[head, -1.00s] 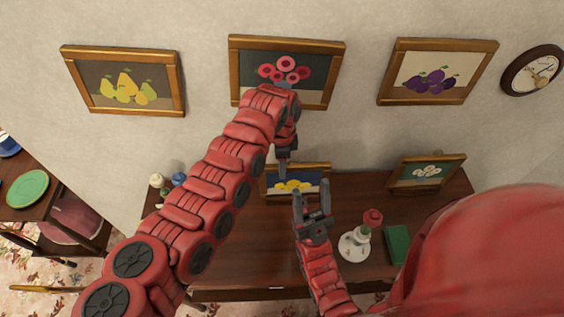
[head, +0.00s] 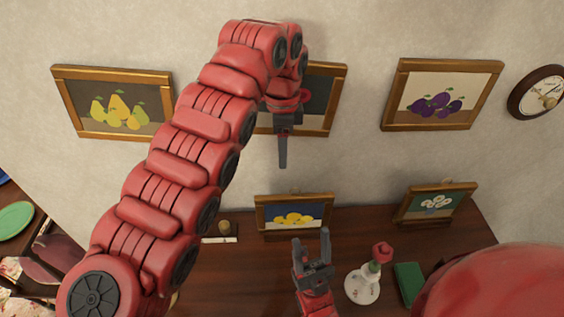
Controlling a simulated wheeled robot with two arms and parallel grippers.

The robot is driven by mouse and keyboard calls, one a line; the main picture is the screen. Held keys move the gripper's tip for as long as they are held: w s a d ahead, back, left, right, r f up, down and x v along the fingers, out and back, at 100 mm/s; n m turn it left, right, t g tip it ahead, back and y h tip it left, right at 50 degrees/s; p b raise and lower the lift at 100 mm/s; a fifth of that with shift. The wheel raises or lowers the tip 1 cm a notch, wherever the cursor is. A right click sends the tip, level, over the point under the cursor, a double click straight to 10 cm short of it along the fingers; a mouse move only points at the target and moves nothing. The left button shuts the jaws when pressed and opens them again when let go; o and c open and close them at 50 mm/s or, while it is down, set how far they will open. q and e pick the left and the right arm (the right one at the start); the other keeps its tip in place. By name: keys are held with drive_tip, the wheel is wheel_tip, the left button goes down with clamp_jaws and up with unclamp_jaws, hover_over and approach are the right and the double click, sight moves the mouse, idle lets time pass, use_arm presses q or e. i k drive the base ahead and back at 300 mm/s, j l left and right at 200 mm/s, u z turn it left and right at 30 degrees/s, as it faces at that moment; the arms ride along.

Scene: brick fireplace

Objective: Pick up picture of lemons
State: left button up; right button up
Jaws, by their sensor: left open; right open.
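The picture of lemons (head: 294,217) has a gold-brown frame and yellow lemons on a blue ground. It stands upright at the back of the dark wooden cabinet top, near the wall. My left gripper (head: 282,152) points down above the picture, clear of its top edge, in front of the wall. It is open and empty, its fingers overlapping in this view. My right gripper (head: 312,246) is open and empty, fingers pointing up, just in front of the picture's lower right. The lemons and most of the frame show.
A small flower picture (head: 435,203) stands to the right on the cabinet (head: 235,275). Pear (head: 113,101) and plum (head: 442,94) pictures hang on the wall.

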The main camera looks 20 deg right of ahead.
sight(308, 210)
drive_tip(key=k, duration=1)
